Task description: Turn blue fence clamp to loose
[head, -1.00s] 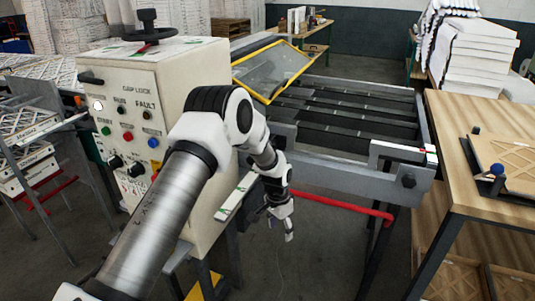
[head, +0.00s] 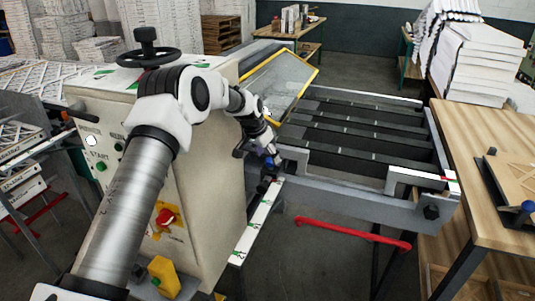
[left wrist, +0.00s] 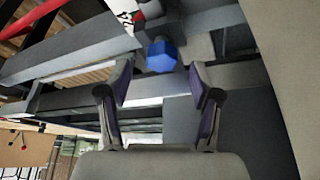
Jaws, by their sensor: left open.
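The blue fence clamp is a blue faceted knob (left wrist: 161,57) at the upper middle of the left wrist view, on a grey metal part. It lies just beyond the open fingertips of my left gripper (left wrist: 160,85) and roughly centred between them. In the head view a small patch of the blue knob (head: 269,163) shows beside my left gripper (head: 264,158), at the near left end of the conveyor frame. The gripper partly hides it there. I cannot tell whether the fingers touch the knob. My right gripper is not in view.
The cream control cabinet (head: 215,190) with a black handwheel (head: 149,56) stands close beside my left arm. A yellow-framed clear guard (head: 280,84) rises behind the gripper. A red bar (head: 352,233) runs below the conveyor. A wooden table (head: 470,140) stands at the right.

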